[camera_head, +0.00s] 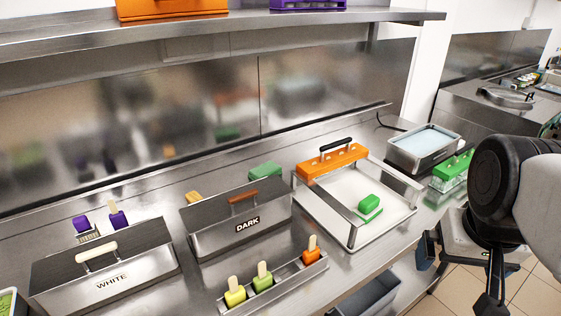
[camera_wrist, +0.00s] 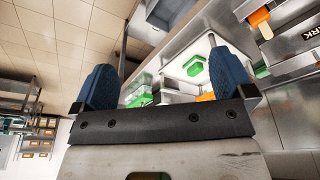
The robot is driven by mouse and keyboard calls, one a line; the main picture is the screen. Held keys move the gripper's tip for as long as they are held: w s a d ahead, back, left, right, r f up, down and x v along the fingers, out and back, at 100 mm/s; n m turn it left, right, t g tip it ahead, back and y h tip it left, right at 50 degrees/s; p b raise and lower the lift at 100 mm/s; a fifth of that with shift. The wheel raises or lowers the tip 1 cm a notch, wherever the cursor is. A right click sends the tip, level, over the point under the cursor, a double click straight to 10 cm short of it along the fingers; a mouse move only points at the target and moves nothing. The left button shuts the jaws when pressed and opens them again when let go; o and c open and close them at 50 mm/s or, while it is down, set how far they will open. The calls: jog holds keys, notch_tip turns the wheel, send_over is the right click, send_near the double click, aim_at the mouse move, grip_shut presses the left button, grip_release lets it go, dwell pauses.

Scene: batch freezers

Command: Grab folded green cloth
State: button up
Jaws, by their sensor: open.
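A small green block (camera_head: 369,202) lies on a thin flat green piece in a white-bottomed, metal-framed tray (camera_head: 338,218); the tray's green item also shows in the wrist view (camera_wrist: 193,65). Another low green bundle (camera_head: 265,170) lies behind the DARK box, partly hidden by it. Which of these is the folded cloth I cannot tell for sure. My gripper (camera_wrist: 163,88) is open and empty, its blue fingertips wide apart. In the head view it is at the right, off the counter's front edge, apart from both green things.
An orange bar with a black handle (camera_head: 333,162) spans the tray's back. The DARK box (camera_head: 230,228), WHITE box (camera_head: 112,275) and a holder with several popsicles (camera_head: 285,283) stand left. A steel pan (camera_head: 424,148) and green-topped container (camera_head: 453,170) stand right. A shelf (camera_head: 200,37) overhangs the back.

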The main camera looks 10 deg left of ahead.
jog(key=w+a+r+n+h, duration=0.2)
jog(key=w+a+r+n, duration=0.15)
jog(key=w+n, duration=0.45)
jog(key=w+a+r+n+h, duration=0.25)
jog(key=w+a, duration=0.25)
jog(key=w, duration=0.7)
jog(key=w+a+f+n+t+h, duration=0.2)
jog(key=w+a+n+t+h, duration=0.15)
jog(key=w+a+n, duration=1.1)
jog(key=w+a+f+n+t, duration=0.1)
jog(key=w+a+t, duration=0.1)
jog(key=a, duration=0.7)
jog(key=w+a+f+n+t, duration=0.1)
jog(key=w+a+n, duration=0.15)
jog(key=a, duration=0.55)
jog(key=w+a+f+n+t, duration=0.1)
jog(key=w+a+f+t, duration=0.1)
jog(key=a, duration=0.7)
jog(key=shift+m, duration=0.25)
jog(key=f, duration=1.9)
jog(key=shift+w+d+f, duration=0.1)
jog(key=shift+w, duration=0.1)
jog(key=shift+f, duration=0.45)
